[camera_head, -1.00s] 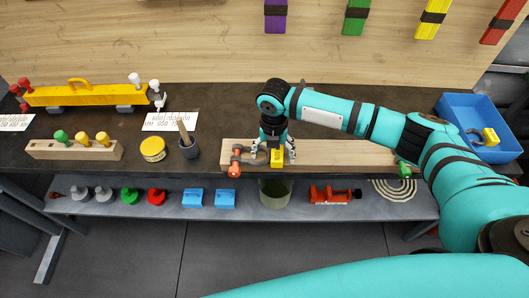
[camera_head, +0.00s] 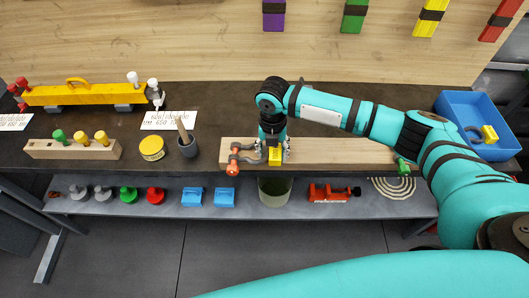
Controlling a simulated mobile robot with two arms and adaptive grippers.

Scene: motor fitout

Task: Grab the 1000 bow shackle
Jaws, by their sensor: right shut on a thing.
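My right gripper (camera_head: 272,151) points down over the wooden beam at the front of the bench. It is shut on a shackle with a yellow block (camera_head: 275,157); the gripper hides most of its metal part. An orange-pinned shackle (camera_head: 233,165) with a grey bow lies just left of it on the beam. Another grey shackle with a yellow block (camera_head: 489,134) lies in the blue tray at the right. I cannot read any size marking on the shackles. My left gripper is not in view.
The wooden beam (camera_head: 330,152) carries a green-ended piece (camera_head: 403,166) at its right. The blue tray (camera_head: 470,103) stands at the right. A dark cup (camera_head: 188,148) and yellow tin (camera_head: 152,149) stand left of the beam. A shelf (camera_head: 250,206) with several items runs below.

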